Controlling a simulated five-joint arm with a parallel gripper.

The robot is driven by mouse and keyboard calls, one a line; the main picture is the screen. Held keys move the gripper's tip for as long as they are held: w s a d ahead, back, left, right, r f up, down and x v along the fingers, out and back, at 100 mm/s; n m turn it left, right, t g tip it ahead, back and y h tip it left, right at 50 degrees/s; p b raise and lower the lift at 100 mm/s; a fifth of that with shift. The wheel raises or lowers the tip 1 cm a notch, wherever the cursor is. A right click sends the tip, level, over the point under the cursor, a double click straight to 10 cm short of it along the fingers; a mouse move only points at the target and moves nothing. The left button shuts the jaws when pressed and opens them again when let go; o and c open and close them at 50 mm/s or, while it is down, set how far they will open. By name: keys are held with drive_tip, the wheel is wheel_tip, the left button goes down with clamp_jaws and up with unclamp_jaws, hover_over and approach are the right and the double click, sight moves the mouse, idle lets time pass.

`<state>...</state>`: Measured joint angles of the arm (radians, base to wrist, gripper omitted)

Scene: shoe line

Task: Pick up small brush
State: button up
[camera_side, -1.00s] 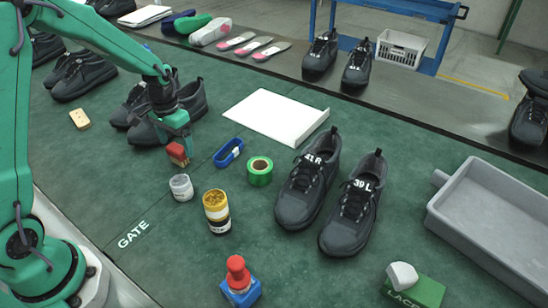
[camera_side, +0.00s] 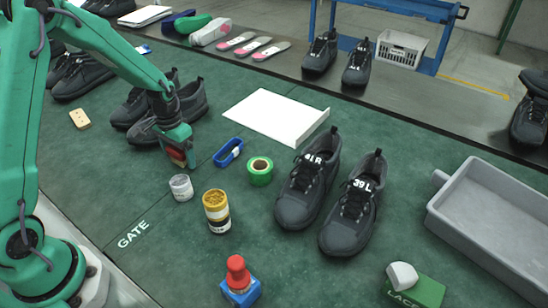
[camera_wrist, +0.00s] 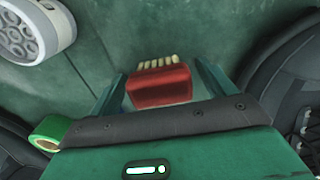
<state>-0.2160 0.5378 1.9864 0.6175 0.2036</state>
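The small brush (camera_side: 177,157) has a red body and stands on the green mat beside a dark shoe. In the wrist view the brush (camera_wrist: 160,85) shows its red block and a row of cream bristles at the far end. My gripper (camera_side: 178,160) is down around the brush, with one finger on each side, and partly hides it in the side view. In the wrist view my gripper (camera_wrist: 162,72) is open, with narrow gaps between the fingers and the brush. I see no lift of the brush off the mat.
Dark shoes (camera_side: 143,135) are right behind the gripper. Open mat lies to the left.

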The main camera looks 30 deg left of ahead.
drive_tip(key=c, duration=1)
drive_tip(key=shift+o, duration=0.2)
drive_tip(key=shift+r, duration=0.1)
drive_tip(key=shift+r, duration=0.8)
wheel_tip(320, 180, up, 2)
drive_tip(key=shift+r, duration=0.15)
drive_tip(key=s+d+r, duration=0.3)
drive_tip(key=d+r, duration=0.4)
drive_tip(key=d, duration=0.4)
drive_tip(key=shift+s, duration=0.35)
